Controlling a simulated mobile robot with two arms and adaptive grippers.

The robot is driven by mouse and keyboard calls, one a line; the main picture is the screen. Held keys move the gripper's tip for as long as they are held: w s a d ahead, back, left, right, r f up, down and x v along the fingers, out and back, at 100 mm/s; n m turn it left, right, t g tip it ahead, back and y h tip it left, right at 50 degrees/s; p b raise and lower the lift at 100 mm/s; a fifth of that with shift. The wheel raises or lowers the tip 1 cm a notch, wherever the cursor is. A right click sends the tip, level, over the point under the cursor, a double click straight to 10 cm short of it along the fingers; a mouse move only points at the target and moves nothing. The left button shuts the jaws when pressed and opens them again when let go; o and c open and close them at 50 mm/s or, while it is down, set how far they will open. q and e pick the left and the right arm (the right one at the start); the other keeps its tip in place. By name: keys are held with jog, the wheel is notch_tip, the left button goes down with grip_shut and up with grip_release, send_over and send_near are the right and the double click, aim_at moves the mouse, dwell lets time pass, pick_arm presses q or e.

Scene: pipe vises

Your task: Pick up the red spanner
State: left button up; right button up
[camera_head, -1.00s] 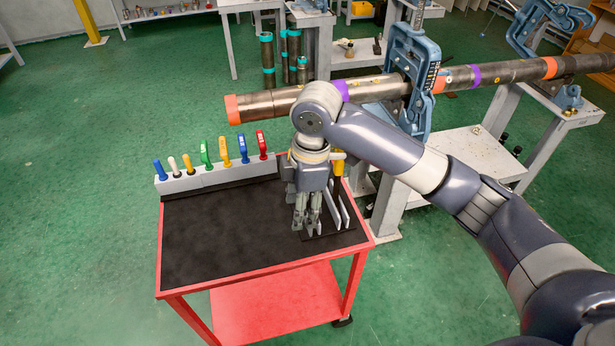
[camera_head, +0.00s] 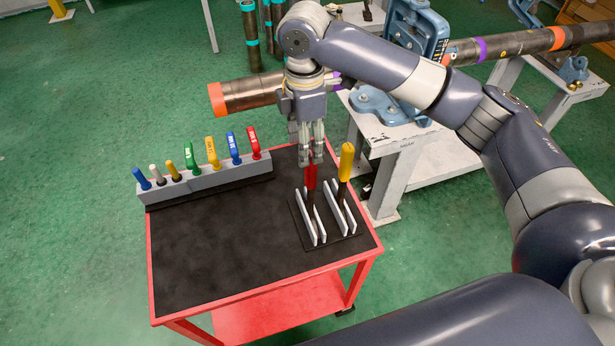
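The red-handled tool (camera_head: 311,178), which I take for the red spanner, stands upright in the white slotted stand (camera_head: 321,228) on the cart. Its dark shaft goes down between the stand's plates. My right gripper (camera_head: 311,160) points down directly over it. The fingertips overlap the top of the red handle and hide it. I cannot tell whether the fingers are closed on the handle or only around it. My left gripper is not in view.
A yellow-handled tool (camera_head: 345,163) stands close to the right in the same stand. A grey rack (camera_head: 215,180) of coloured handles, one red, lines the cart's back edge. The cart's black mat (camera_head: 220,240) is clear at left and front. A vise-held pipe (camera_head: 250,93) lies behind.

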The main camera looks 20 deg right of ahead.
aim_at(311, 170)
jog(key=f, duration=0.1)
jog(key=s+f, duration=0.1)
jog(key=shift+d+f+p, duration=0.1)
jog(key=shift+f+p, duration=0.2)
jog(key=shift+f, duration=0.3)
jog(key=f+p, duration=0.1)
jog(key=f, duration=0.1)
jog(key=d+f+p, duration=0.1)
jog(key=f, duration=0.1)
jog(key=shift+f+p, duration=0.25)
jog(key=shift+p, duration=0.05)
jog(key=shift+f, duration=0.25)
jog(key=shift+a, duration=0.1)
jog(key=c, duration=0.3)
grip_shut()
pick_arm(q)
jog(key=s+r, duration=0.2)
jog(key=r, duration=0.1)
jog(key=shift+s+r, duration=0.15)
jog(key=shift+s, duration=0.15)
